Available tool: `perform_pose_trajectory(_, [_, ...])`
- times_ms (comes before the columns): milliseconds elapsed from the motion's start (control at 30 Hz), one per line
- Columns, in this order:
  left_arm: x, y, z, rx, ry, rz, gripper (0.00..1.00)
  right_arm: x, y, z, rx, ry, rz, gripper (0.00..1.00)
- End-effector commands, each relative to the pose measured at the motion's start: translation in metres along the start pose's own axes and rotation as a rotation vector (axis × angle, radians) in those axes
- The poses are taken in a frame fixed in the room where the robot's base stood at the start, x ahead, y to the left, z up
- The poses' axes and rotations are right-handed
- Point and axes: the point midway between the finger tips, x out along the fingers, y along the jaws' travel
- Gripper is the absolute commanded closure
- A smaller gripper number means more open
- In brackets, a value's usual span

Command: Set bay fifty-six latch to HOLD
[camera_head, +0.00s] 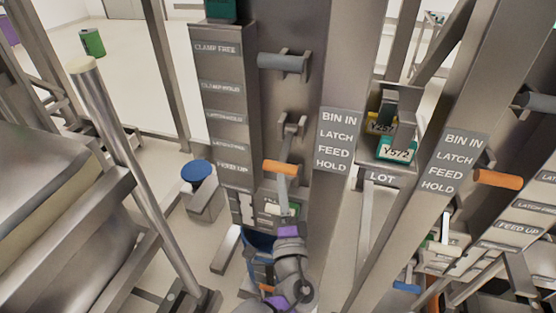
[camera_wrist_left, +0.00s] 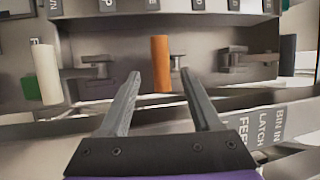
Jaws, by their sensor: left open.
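The latch lever's orange handle (camera_head: 280,167) stands out from a tall grey post beside a BIN IN / LATCH / FEED / HOLD plate (camera_head: 338,141) in the head view. No bay number is readable. My left gripper (camera_head: 285,190) reaches up from below, just at the orange handle. In the left wrist view my left gripper (camera_wrist_left: 160,74) is open, and the orange handle (camera_wrist_left: 160,63) stands upright between and just beyond the fingertips. No finger is seen to press on it. My right gripper is not in view.
A grey handle (camera_head: 283,62) sits higher on the same post. In the wrist view a white handle (camera_wrist_left: 46,73) is left and a dark handle (camera_wrist_left: 287,58) right. A neighbouring bay has another orange handle (camera_head: 498,179).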

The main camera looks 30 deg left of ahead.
Motion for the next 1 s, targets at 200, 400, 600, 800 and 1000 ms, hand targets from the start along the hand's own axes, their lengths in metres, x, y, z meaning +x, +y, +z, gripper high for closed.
perform_pose_trajectory(200, [0.034,-0.001,0.001,0.004,-0.003,-0.003,0.35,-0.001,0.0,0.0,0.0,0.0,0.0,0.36])
perform_pose_trajectory(400, [0.072,-0.001,0.001,0.004,-0.004,-0.003,0.35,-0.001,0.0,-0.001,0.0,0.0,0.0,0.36])
perform_pose_trajectory(600, [0.097,-0.001,0.001,0.003,-0.002,-0.002,0.35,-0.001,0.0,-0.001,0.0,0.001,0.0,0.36])
perform_pose_trajectory(800, [0.104,-0.001,0.001,0.002,0.0,-0.001,0.35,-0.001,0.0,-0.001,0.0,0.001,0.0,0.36])
perform_pose_trajectory(1000, [0.104,-0.001,0.0,0.002,0.0,-0.001,0.35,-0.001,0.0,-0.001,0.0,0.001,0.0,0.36])
